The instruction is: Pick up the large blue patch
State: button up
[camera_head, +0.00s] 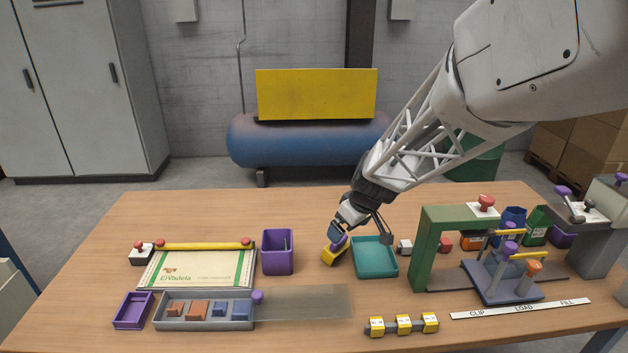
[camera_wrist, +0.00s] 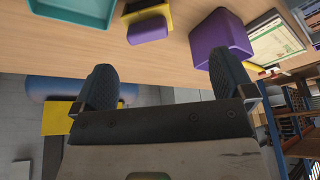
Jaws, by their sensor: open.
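Two blue patches lie at the right end of a grey tray (camera_head: 205,325) in the head view. The rightmost one (camera_head: 240,310) looks the larger, and the smaller blue patch (camera_head: 219,309) is to its left. Two orange-brown patches (camera_head: 197,310) lie further left in the tray. My gripper (camera_head: 338,230) is open and empty, above the table near a yellow and purple block, well to the right of and behind the patches. Its spread fingers also show in the wrist view (camera_wrist: 165,85). The patches are not visible in the wrist view.
A purple bin (camera_head: 278,252) stands between my gripper and the sack (camera_head: 197,268). The yellow block (camera_head: 333,254) and teal tray (camera_head: 375,257) are just below my gripper. A green frame (camera_head: 425,250) is to the right. A purple knob (camera_head: 257,297) sits at the grey tray's right end.

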aim_at(343, 241)
jog(key=shift+n, duration=0.4)
jog(key=w+f, duration=0.3)
jog(key=shift+w+a+f, duration=0.15)
jog(key=shift+w+a, duration=0.1)
jog(key=shift+w, duration=0.1)
jog(key=shift+x, duration=1.25)
jog(key=shift+a+f, duration=0.1)
jog(key=shift+f, duration=0.05)
jog(key=shift+x, duration=2.45)
jog(key=c, duration=1.1)
